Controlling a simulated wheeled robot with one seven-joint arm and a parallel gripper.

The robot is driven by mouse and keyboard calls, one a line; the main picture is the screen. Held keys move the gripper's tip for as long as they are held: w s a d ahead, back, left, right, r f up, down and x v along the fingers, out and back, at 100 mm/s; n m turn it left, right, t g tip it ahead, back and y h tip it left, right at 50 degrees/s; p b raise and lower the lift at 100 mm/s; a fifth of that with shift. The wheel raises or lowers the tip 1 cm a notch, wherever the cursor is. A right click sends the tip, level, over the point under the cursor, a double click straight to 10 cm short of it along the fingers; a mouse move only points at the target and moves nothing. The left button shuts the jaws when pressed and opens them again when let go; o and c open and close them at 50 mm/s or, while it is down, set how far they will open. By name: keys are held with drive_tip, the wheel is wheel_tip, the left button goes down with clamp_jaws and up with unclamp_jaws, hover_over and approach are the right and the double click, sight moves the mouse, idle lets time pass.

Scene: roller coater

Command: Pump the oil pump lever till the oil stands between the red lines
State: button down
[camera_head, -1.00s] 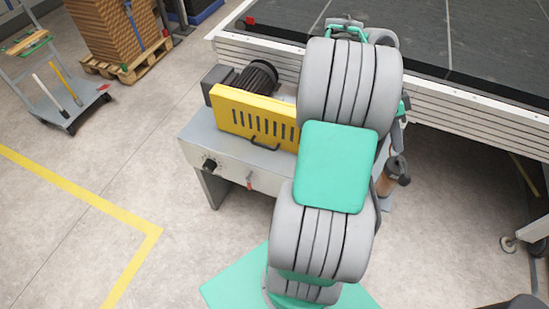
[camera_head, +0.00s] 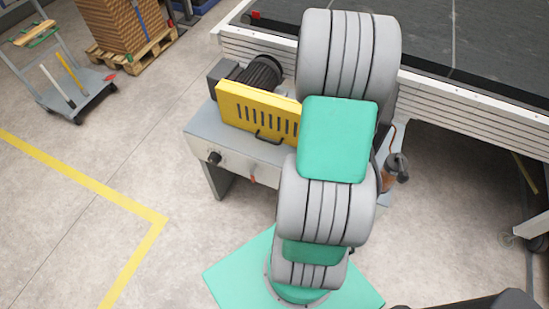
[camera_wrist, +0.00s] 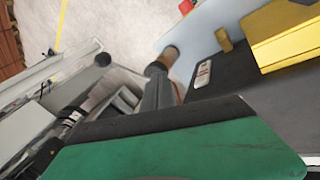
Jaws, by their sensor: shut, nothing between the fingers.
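The oil pump appears to be the brown cylinder (camera_head: 387,181) with a dark part (camera_head: 398,166), at the right end of the grey machine. What seems to be the same cylinder shows in the wrist view (camera_wrist: 169,56). I cannot make out its lever, the oil level or the red lines. My gripper (camera_wrist: 155,70) shows in the wrist view as a grey tapering shape beyond my green wrist part. Its fingers are shut and empty, close to the brown cylinder; I cannot tell if they touch.
The grey machine table (camera_head: 232,154) carries a yellow slotted guard (camera_head: 250,108) and a motor (camera_head: 262,74). A long conveyor (camera_head: 470,105) runs behind.

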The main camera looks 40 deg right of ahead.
drive_tip(key=w+a+f+n+t+b, duration=0.1)
drive_tip(key=a+n, duration=0.3)
drive_tip(key=a, duration=0.4)
drive_tip(key=w+a+f+n+t+y+b, duration=0.1)
drive_tip(key=w+a+n, duration=0.3)
drive_tip(key=a, duration=0.5)
drive_tip(key=w+a+f+n+t+b, duration=0.1)
drive_tip(key=w+a+f+n+t, duration=0.1)
drive_tip(key=a, duration=0.7)
drive_tip(key=shift+w+f+n+t+y, duration=0.35)
drive_tip(key=shift+w+n+t, duration=0.35)
drive_tip(key=shift+n, duration=0.5)
drive_tip(key=shift+w+a+r, duration=0.1)
drive_tip(key=shift+a, duration=0.1)
